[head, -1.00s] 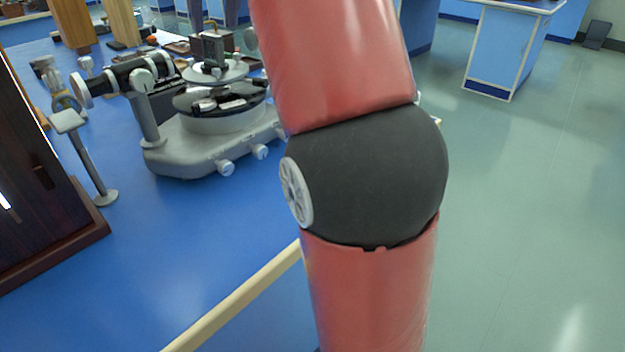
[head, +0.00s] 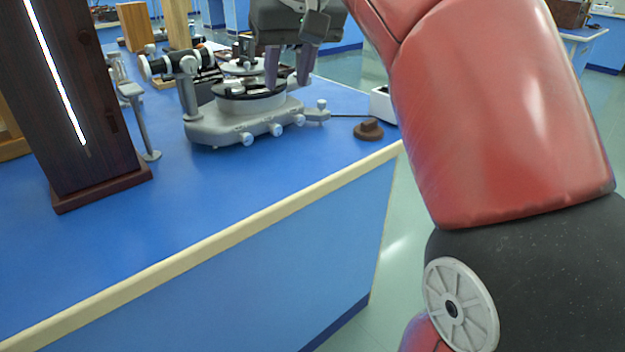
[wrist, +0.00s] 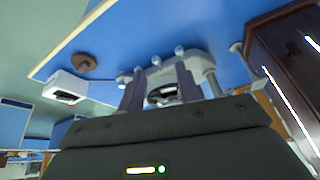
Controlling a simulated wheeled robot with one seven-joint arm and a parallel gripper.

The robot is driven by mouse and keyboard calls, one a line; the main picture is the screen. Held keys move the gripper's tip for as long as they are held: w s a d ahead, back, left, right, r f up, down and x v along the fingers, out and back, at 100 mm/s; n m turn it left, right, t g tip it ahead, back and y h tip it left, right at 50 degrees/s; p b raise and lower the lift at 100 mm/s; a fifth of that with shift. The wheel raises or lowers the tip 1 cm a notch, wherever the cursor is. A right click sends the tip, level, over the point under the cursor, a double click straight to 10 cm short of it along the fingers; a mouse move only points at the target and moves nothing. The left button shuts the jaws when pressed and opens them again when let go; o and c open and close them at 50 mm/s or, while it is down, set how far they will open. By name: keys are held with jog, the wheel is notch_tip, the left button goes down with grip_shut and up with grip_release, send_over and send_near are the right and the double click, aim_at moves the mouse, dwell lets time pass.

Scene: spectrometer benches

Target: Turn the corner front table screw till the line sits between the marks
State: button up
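A grey spectrometer (head: 215,129) stands on the blue bench, with a telescope tube (head: 168,66) at its left. Its small round table (head: 243,68) sits on top, above a dark disc. The table's corner screws are too small to tell apart, and I cannot make out the line or marks. My gripper (head: 287,84) is at the right rear of the table, its two fingers pointing down and apart, with nothing visible between them. In the wrist view, my gripper (wrist: 161,68) points toward the spectrometer (wrist: 190,62), the dark disc showing between the fingers.
A tall dark wooden case (head: 85,140) with a bright vertical strip stands at the left. A thin grey stand (head: 143,125) is beside it. A brown round object (head: 368,131) and a white box (head: 383,105) are near the bench's right edge. The front blue top is clear.

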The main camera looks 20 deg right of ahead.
jog(key=s+f+b, duration=0.1)
jog(key=s+f, duration=0.5)
jog(key=f, duration=0.6)
jog(key=shift+s+a+f+b, duration=0.2)
jog(key=shift+s+f+b, duration=0.1)
jog(key=shift+f+b, duration=0.05)
